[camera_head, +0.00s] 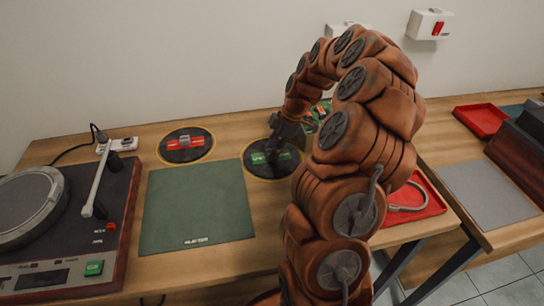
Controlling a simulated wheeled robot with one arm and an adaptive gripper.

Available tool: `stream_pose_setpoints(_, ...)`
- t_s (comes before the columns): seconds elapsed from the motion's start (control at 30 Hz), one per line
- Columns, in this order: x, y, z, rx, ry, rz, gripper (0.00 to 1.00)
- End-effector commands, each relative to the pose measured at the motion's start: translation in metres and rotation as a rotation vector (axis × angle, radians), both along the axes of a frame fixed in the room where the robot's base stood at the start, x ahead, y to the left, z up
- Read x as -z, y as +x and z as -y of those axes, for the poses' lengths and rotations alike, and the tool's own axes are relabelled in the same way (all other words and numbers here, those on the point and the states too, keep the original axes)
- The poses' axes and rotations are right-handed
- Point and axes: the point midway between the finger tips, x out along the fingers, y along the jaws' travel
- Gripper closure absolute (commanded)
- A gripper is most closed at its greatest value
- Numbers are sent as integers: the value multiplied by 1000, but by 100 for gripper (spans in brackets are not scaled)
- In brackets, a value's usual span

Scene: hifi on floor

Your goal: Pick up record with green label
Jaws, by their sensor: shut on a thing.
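The record with the green label (258,171) is a black disc in a yellow-edged round spot on the table, right of the green mat. My gripper (274,150) is over its far side, pointing down, and is shut on the record. The gripper and arm cover part of the record's far and right side. I cannot tell whether the record is raised off the surface. A similar record with a red label (186,144) lies in another yellow-edged round spot to the left.
A turntable (75,215) with its tonearm stands at the left. The green mat (198,205) is bare. Red trays (424,209) and (482,121) are at the right, with a grey mat (488,190). My arm hides the table's middle right.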

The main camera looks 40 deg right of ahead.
Motion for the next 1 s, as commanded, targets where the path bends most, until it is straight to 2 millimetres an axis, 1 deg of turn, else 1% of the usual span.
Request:
stream_pose_setpoints(0.03, 0, 0, 0, 0, 0, 0, 81)
stream_pose_setpoints(0.2, 0, 0, 0, 0, 0, -1, 99)
stream_pose_setpoints(0.23, 0, 0, 0, 0, 0, -1, 100)
stream_pose_setpoints(0.57, -2, 0, 0, -1, 0, 0, 100)
stream_pose_setpoints(0.77, -15, 1, 0, 0, -1, 3, 100)
stream_pose_setpoints(1.0, -37, 1, 0, 0, -2, 4, 100)
